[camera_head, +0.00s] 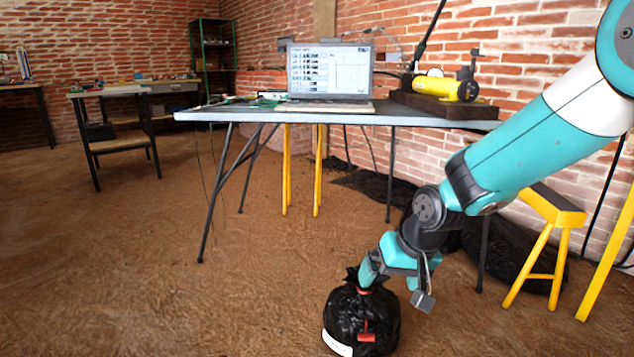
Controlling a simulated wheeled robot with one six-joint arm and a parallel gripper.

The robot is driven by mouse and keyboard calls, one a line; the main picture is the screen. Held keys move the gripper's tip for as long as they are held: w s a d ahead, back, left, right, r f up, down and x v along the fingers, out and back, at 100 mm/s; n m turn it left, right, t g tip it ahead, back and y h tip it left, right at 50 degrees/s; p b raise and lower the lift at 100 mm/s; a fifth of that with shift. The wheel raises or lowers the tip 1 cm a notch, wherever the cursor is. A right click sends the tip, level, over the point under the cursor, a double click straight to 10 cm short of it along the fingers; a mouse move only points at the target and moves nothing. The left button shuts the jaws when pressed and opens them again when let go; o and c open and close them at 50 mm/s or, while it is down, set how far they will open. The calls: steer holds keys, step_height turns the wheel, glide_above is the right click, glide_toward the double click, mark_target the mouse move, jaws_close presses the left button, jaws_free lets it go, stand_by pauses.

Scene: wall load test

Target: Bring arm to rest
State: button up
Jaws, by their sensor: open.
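My teal and white arm reaches down from the upper right of the head view. My gripper (396,287) points down near the floor with its two fingers spread apart. A black plastic bag (362,317) with a red tag and a white label sits below and to the left of it. The left finger overlaps the bag's gathered neck in the picture; I cannot tell whether it touches. The right finger hangs to the right of the neck, and nothing shows held between the fingers.
A folding table (240,113) behind carries a laptop (331,72) and a yellow cylindrical tool (445,88). A yellow-legged stool (548,235) and black sheeting (520,250) lie right, by the brick wall. The brown floor (130,250) is open at left.

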steer(key=s+r+n+g+p, duration=0.1)
steer(key=s+r+n, duration=0.1)
steer(key=s+r, duration=0.5)
steer(key=s+r+n+g+y+p, duration=0.15)
steer(key=s+r, duration=0.25)
steer(key=s, duration=0.6)
steer(key=s+r+n+h+p, duration=0.1)
steer(key=s+r+n, duration=0.1)
steer(key=s+r, duration=0.5)
step_height(320, 180, up, 36)
steer(key=s+p, duration=0.3)
steer(key=p, duration=3.5)
steer(key=shift+d+f, duration=0.2)
steer(key=shift+d, duration=0.15)
